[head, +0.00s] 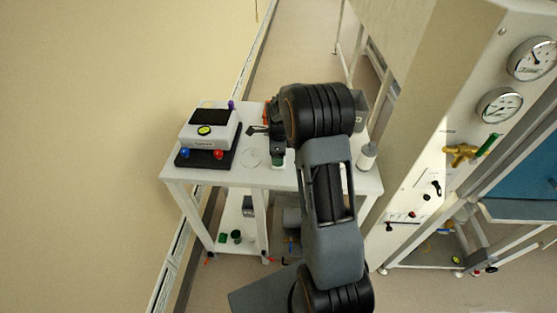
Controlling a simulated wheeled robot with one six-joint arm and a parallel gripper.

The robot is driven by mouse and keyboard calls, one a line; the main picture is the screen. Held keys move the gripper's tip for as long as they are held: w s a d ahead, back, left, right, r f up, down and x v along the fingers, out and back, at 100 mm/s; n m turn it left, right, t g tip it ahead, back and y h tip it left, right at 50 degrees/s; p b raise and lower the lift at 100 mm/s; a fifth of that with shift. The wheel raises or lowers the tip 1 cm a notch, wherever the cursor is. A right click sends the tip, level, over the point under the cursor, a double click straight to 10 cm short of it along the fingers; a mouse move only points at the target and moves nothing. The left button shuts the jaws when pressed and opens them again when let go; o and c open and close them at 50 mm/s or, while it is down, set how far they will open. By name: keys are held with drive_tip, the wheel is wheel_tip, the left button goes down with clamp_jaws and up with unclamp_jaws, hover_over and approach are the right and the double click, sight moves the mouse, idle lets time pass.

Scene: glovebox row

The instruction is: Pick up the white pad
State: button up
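A faint round white shape (250,157), which looks like the white pad, lies flat on the white table (262,178), just right of a black-based device. It barely stands out from the tabletop. My gripper (266,138) is over the table, above and to the right of this shape in the picture, and appears apart from it. My arm covers much of the table's middle. The fingers are small and dark, and I cannot tell whether they are open or shut.
A white device with a black top (208,128) stands on a black base at the table's left. A small green-and-white item (278,163) sits below my gripper. A white bottle (367,156) stands at the right edge. A tall gauge panel (440,130) is at right.

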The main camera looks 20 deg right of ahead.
drive_tip(key=c, duration=0.7)
drive_tip(key=shift+r, duration=0.1)
drive_tip(key=shift+r, duration=0.45)
wheel_tip(320, 180, up, 2)
drive_tip(key=shift+s+r+b, duration=0.1)
drive_tip(key=shift+r+b, duration=0.1)
drive_tip(key=shift+b, duration=0.1)
drive_tip(key=s+a+r+b, duration=0.1)
drive_tip(key=s+r, duration=0.2)
drive_tip(key=s, duration=0.1)
drive_tip(key=s+a+r+b, duration=0.1)
drive_tip(key=s+r, duration=0.2)
drive_tip(key=s, duration=0.2)
drive_tip(key=s+r+b, duration=0.1)
drive_tip(key=s+r, duration=0.2)
drive_tip(key=s, duration=0.1)
drive_tip(key=shift+s+a+r, duration=0.3)
drive_tip(key=shift+a, duration=0.1)
